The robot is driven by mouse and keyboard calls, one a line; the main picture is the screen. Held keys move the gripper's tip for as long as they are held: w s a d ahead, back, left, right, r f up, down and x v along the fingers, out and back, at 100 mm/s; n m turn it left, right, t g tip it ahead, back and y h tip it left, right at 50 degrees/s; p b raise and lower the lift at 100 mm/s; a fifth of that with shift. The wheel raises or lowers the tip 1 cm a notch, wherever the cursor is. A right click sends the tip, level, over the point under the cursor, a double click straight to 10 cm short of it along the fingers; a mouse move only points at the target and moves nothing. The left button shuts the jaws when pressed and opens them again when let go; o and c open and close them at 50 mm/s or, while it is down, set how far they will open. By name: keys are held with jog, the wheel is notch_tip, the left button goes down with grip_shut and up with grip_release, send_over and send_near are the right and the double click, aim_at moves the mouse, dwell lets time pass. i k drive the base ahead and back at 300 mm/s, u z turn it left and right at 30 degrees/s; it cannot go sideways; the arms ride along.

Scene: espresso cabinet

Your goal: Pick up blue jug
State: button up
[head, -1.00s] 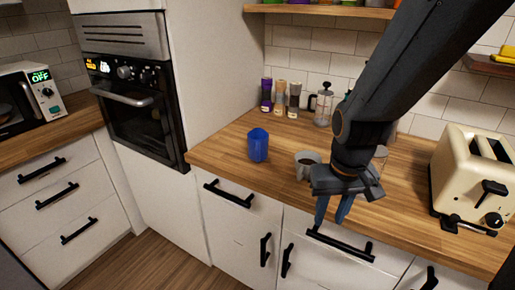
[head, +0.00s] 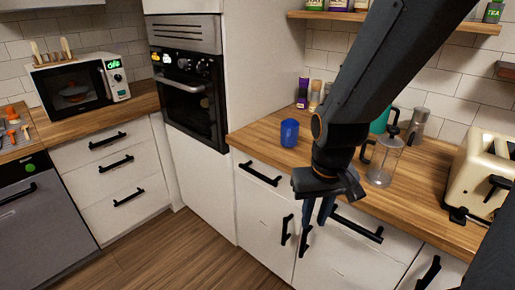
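The blue jug (head: 289,133) stands upright on the wooden counter, near its left end and close to the tall oven unit. My gripper (head: 316,221) hangs in front of the counter edge, fingers down, to the right of the jug and lower in the picture. Its two dark blue fingers are apart with nothing visible between them. The gripper does not touch the jug. My forearm covers part of the counter to the right of the jug.
A glass French press (head: 383,160), a teal item (head: 384,119) and a grey shaker (head: 418,125) stand right of my arm. A cream toaster (head: 484,174) is at far right. Spice jars (head: 314,96) stand behind the jug. The oven (head: 189,100) is left. Drawer handles (head: 357,224) protrude below the counter.

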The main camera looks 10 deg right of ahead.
aim_at(289, 136)
jog(key=u, duration=0.75)
jog(key=k, duration=1.05)
jog(key=u, duration=0.95)
jog(key=i, duration=0.9)
jog(key=z, duration=0.4)
jog(key=i, duration=0.85)
jog(key=z, duration=1.6)
jog(key=i, duration=0.95)
jog(key=z, duration=0.2)
